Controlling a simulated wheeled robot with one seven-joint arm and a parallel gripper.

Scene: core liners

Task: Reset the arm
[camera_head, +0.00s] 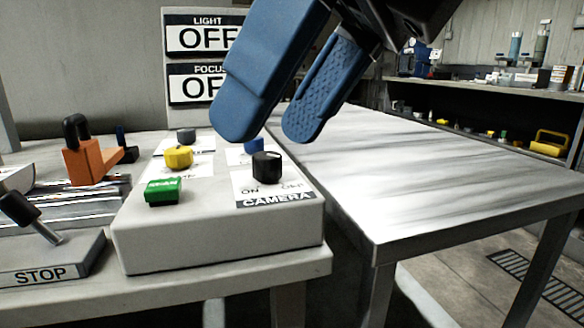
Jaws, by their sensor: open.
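My gripper (274,132) comes in from the top of the head view, with two blue padded fingers pointing down and to the left. The fingers are apart with nothing between them. They hang in front of the sign panel and appear above the control box (215,245). The black camera knob (267,167) shows just below the fingertips, and I see a gap between them. A blue knob (254,146) is partly hidden behind a finger.
Signs reading LIGHT OFF (190,36) and FOCUS OFF (188,84) stand behind. A black-handled lever (30,215) with a STOP label and an orange clamp (88,160) are at left. A bare metal table (400,170) is at right, with a cluttered shelf behind it.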

